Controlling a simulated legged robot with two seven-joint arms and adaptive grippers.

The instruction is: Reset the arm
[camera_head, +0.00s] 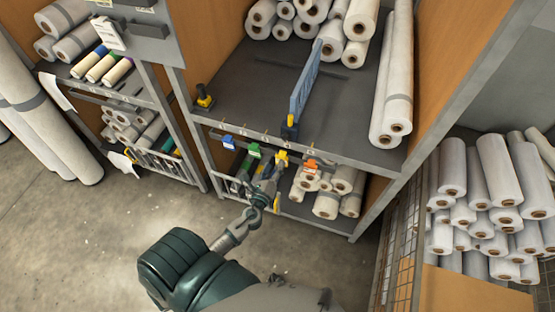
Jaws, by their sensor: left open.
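My left arm reaches up from the bottom of the head view. My right gripper is not in view.
The rack's dark shelf (262,92) holds white rolls (310,12) and a blue upright divider (306,82). A wire cage (402,262) with rolls stands right. The floor (120,230) at left is clear.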

